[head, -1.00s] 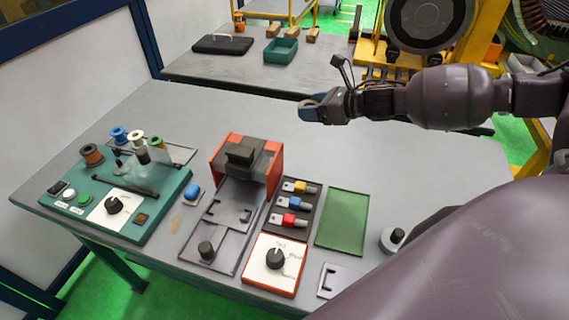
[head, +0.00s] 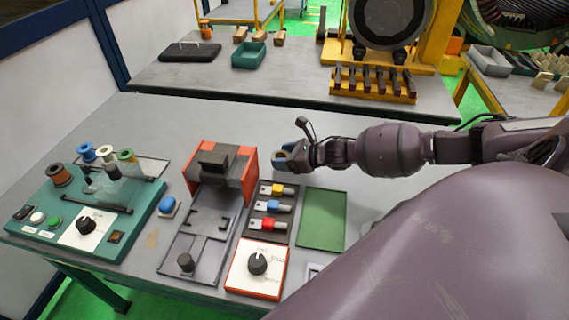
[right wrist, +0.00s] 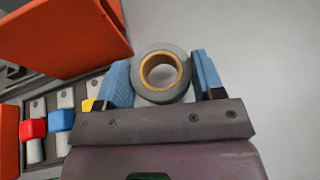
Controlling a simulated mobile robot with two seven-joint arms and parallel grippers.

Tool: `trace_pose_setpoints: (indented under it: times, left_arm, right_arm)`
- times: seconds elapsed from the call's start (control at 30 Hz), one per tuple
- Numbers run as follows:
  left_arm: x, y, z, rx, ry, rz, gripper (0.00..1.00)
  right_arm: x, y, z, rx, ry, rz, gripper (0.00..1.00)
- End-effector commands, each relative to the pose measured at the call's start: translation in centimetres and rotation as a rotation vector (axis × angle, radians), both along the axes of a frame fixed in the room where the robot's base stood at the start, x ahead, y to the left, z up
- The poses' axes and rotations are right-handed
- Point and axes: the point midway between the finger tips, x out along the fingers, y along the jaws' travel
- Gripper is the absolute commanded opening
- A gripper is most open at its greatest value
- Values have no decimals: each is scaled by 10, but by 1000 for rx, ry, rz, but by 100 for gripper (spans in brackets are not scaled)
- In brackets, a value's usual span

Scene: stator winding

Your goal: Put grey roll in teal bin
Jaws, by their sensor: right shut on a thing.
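The grey roll (right wrist: 160,96) is a ring with a tan core. In the right wrist view it sits between the blue fingers of my right gripper (right wrist: 161,80), which is shut on it. In the head view my right gripper (head: 283,158) is above the near table, right of the orange-and-black fixture. The teal bin (head: 249,55) is an open box on the far table, well beyond the gripper and slightly left in the picture. My left gripper is out of view.
The orange-and-black fixture (head: 221,163) stands close left of the gripper. A rack of coloured keys (head: 270,207) and a green mat (head: 322,220) lie below it in the picture. Wooden blocks (head: 279,38) and a black case (head: 190,50) flank the bin. A gap separates the tables.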

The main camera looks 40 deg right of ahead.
Motion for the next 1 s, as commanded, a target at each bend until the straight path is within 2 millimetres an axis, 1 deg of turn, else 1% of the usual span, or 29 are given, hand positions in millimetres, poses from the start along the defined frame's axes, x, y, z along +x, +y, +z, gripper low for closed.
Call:
trace_pose_setpoints:
  times: [0.03, 0.1, 0.2, 0.63, 0.67, 0.8, 1.0]
  left_arm:
    - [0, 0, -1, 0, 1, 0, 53]
    - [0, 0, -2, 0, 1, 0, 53]
    - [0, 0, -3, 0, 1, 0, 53]
    - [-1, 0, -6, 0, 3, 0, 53]
    - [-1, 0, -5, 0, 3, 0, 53]
    - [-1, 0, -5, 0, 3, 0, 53]
    - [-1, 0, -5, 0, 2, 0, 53]
  right_arm:
    - [0, 1, -9, 2, 2, 0, 38]
    - [0, 0, -18, 1, 2, -1, 38]
    - [0, 1, -26, 2, 0, 1, 38]
    - [0, 0, -31, 1, 1, 1, 38]
    - [0, 0, -31, 1, 1, 1, 65]
    - [0, 0, -30, 1, 1, 1, 86]
    - [0, 1, -30, 1, 1, 1, 88]
